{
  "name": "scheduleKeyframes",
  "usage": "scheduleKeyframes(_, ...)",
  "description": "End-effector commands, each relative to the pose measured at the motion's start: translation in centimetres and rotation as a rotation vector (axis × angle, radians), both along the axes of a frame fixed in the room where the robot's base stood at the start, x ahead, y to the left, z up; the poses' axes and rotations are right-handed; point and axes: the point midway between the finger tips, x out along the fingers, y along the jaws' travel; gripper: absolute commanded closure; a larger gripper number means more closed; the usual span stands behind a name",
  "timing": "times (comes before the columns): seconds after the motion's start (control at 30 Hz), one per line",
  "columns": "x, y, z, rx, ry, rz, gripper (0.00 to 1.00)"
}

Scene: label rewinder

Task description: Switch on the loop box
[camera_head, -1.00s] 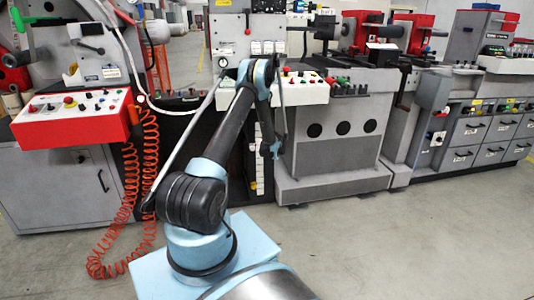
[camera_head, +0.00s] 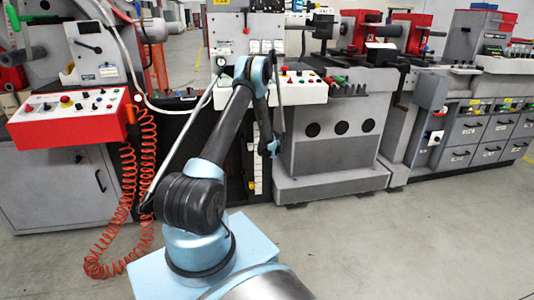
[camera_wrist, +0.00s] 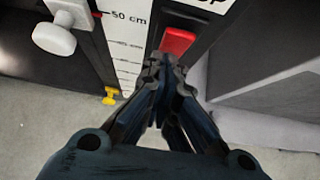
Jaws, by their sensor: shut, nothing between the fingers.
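In the wrist view a red rocker switch (camera_wrist: 178,42) sits on a dark panel, below a white label whose visible letters end in "OP". My gripper (camera_wrist: 161,62) is shut and empty. Its fingertips appear at the lower left edge of the red switch; I cannot tell whether they touch it. In the head view my gripper (camera_head: 271,149) hangs low in front of the dark loop box column, left of the grey machine base. The switch is not clearly visible there.
A white scale (camera_wrist: 125,30) marked "50 cm" stands left of the switch, with a white knob (camera_wrist: 54,39) and a yellow pointer (camera_wrist: 111,95). A grey machine base (camera_head: 335,150) stands to the right. A coiled orange hose (camera_head: 127,190) hangs at left. Floor in front is clear.

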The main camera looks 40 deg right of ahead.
Motion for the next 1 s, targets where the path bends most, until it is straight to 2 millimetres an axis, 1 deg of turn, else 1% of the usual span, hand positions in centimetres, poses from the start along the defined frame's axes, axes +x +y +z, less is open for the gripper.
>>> scheduleKeyframes(0.13, -1.9, 1.1, -1.3, 0.003, 0.013, 0.000, 1.00)
scheduleKeyframes(0.17, -2.3, 1.2, -1.2, 0.004, 0.015, 0.000, 1.00)
scheduleKeyframes(0.2, -3.0, 1.5, -0.5, 0.004, 0.015, 0.000, 1.00)
scheduleKeyframes(0.4, -5.9, 2.7, 1.5, 0.003, 0.017, -0.002, 1.00)
scheduleKeyframes(0.6, -8.2, 3.8, 3.2, 0.005, 0.017, -0.002, 1.00)
scheduleKeyframes(0.8, -9.3, 4.4, 4.1, 0.004, 0.018, 0.001, 1.00)
scheduleKeyframes(1.0, -9.6, 4.6, 4.3, 0.004, 0.018, 0.002, 1.00)
